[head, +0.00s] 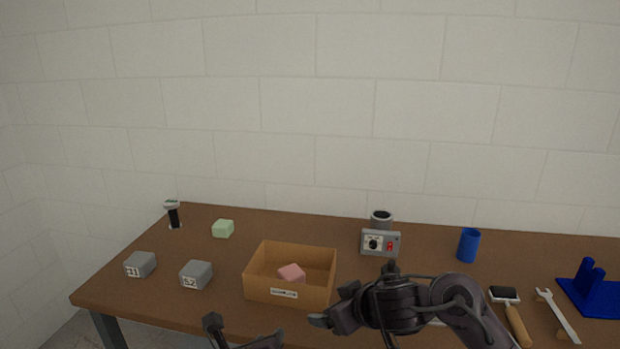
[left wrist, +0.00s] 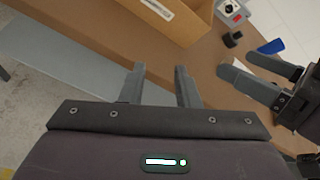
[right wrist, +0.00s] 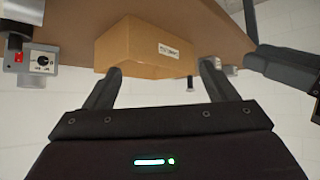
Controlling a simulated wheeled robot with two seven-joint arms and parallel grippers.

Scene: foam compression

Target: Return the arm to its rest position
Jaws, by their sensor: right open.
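My right gripper (head: 333,306) is just right of and in front of the cardboard box (head: 262,288) in the head view. Its fingers (right wrist: 160,82) stand wide apart in the right wrist view, with nothing between them and the box (right wrist: 110,52) beyond. My left gripper (head: 243,335) is low at the bottom edge of the head view, in front of the table. Its fingers (left wrist: 160,85) are apart and empty in the left wrist view. My right gripper (left wrist: 262,78) also shows there.
A pink block (head: 291,273) lies in the box. Grey cubes (head: 140,264) (head: 196,275) and a green block (head: 223,228) are at left. A control box (head: 380,243), blue cup (head: 469,245), brush (head: 512,318), wrench (head: 557,314) and blue stand (head: 592,291) are right.

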